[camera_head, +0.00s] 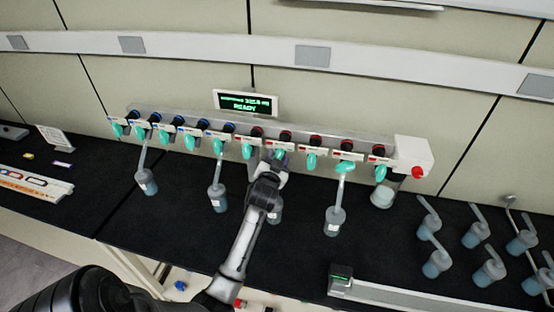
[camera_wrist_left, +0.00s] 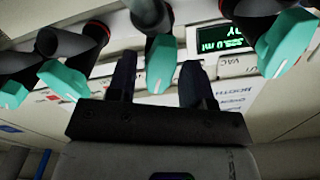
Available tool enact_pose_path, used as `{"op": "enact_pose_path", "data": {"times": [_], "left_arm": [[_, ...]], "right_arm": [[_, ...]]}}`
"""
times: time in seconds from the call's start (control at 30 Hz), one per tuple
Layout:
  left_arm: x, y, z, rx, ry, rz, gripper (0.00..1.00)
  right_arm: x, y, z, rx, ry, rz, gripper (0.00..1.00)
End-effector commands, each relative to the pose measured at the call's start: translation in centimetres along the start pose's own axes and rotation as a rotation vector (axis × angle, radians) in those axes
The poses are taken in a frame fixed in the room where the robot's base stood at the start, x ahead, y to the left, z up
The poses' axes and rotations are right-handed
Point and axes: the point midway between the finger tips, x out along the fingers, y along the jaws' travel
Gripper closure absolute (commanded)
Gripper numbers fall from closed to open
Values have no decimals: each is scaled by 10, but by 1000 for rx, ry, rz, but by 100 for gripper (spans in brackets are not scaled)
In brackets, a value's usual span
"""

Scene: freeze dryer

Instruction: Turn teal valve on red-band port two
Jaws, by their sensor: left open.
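A row of teal valves hangs under a white manifold bar (camera_head: 190,120), with blue-banded ports on the left and red-banded ports on the right. The second red-band port (camera_head: 286,136) has its teal valve (camera_head: 280,154) just above my left gripper (camera_head: 272,164), which partly covers it. In the left wrist view, the left gripper (camera_wrist_left: 157,85) is open. A teal valve (camera_wrist_left: 160,62) shows between its two dark fingers, which stand apart on either side of it. I cannot tell whether they touch it. Neighbouring teal valves (camera_wrist_left: 65,80) (camera_wrist_left: 287,42) hang on both sides.
A display reading READY (camera_head: 245,102) stands above the bar, and a red button (camera_head: 418,172) is at its right end. Flasks hang below some ports, including one (camera_head: 335,220) right of my arm. More flasks (camera_head: 436,262) stand at the right.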

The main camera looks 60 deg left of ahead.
Motion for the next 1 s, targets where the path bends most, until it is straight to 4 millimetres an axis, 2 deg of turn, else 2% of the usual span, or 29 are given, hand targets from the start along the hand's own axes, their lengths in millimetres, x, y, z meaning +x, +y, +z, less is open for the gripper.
{"op": "enact_pose_path", "data": {"times": [0.13, 0.6, 0.83, 1.0], "left_arm": [[0, 0, 0, 0, 0, 0, 55], [0, 0, 0, 0, 0, 0, 100], [0, 0, 0, -18, 0, 0, 100], [0, 1, -1, -93, -1, 1, 100]], "right_arm": [[0, -1, 0, 3, 1, -3, 57], [0, -1, 0, 4, 1, -3, 57], [-1, 0, 0, -2, 0, 1, 57], [-3, 2, 0, -6, -1, 4, 57]]}}
